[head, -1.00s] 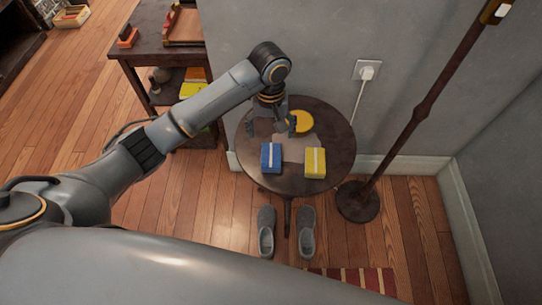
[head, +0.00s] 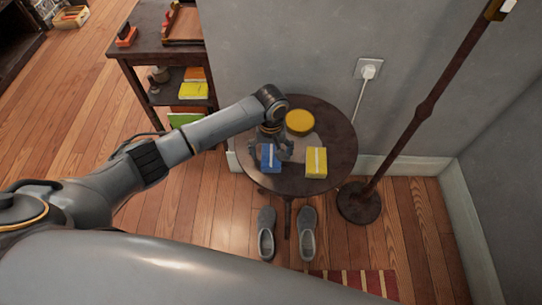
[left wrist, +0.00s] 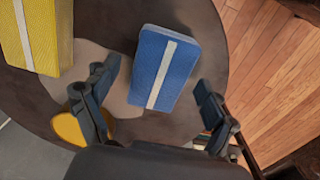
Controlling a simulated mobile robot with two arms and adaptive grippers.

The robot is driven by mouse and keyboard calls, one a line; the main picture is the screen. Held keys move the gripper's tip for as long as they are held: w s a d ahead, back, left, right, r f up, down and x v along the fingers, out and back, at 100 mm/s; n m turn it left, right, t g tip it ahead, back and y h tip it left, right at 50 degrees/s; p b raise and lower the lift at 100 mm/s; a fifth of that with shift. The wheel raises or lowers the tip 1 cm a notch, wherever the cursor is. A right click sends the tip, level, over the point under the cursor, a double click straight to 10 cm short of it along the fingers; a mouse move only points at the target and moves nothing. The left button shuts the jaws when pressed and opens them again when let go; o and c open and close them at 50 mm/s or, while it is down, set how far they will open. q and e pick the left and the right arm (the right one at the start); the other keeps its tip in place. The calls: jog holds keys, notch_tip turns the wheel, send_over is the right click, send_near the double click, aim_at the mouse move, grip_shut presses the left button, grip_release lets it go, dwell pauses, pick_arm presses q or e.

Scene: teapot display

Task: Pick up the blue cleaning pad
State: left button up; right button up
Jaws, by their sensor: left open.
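The blue cleaning pad (head: 270,160), with a pale stripe, lies on the small round dark table (head: 340,146). My left gripper (head: 271,150) is low over the table, right at the pad in the head view, and hides part of it. In the left wrist view the blue pad (left wrist: 165,70) lies ahead of and between the two spread fingers of my left gripper (left wrist: 158,84). The fingers are open with nothing held. I cannot tell whether they touch the table. My right gripper is not in view.
A yellow pad (head: 316,162) with a pale stripe lies right of the blue one. A round yellow thing (head: 300,122) is behind. A lamp pole (head: 412,123) stands to the right, grey shoes (head: 307,232) are on the floor in front, and a shelf unit (head: 160,60) stands left.

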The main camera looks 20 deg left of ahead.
pick_arm(q)
jog(key=shift+f, duration=0.35)
jog(key=c, duration=1.2)
jog(key=shift+r, duration=0.1)
jog(key=shift+r, duration=0.65)
jog(key=s+r+p, duration=0.1)
jog(key=s+r, duration=0.3)
jog(key=s+r+p, duration=0.1)
jog(key=s+r, duration=0.2)
jog(key=s, duration=0.2)
jog(key=s+r+p, duration=0.1)
jog(key=s+r, duration=0.3)
jog(key=s, duration=0.1)
jog(key=shift+d+r, duration=0.1)
jog(key=shift+r, duration=0.2)
